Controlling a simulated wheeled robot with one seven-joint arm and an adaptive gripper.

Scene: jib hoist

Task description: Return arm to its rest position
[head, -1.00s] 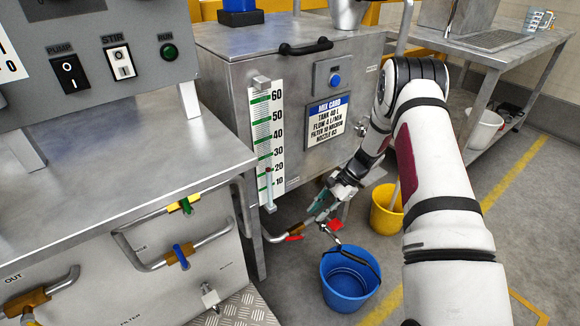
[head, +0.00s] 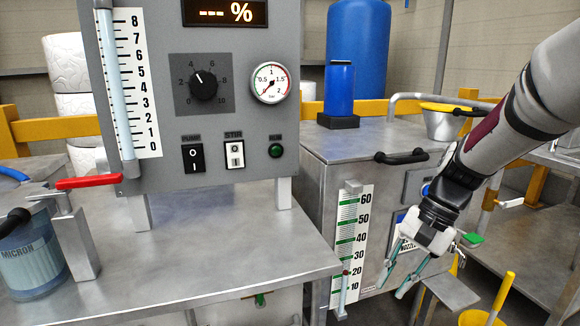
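My arm reaches in from the right edge of the head view. My gripper (head: 396,282) hangs at its end, pointing down, in front of the steel mixing tank (head: 310,180). Its two teal-tipped fingers are apart, with nothing visible between them. The gripper covers most of the tank's blue and white label (head: 400,218).
To the left stands a steel bench (head: 190,255) with a grey control panel (head: 240,100), a red-handled valve (head: 88,182) and a clear filter bowl (head: 32,262). A blue canister (head: 339,88) stands on the tank. A yellow bucket (head: 474,319) is at lower right.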

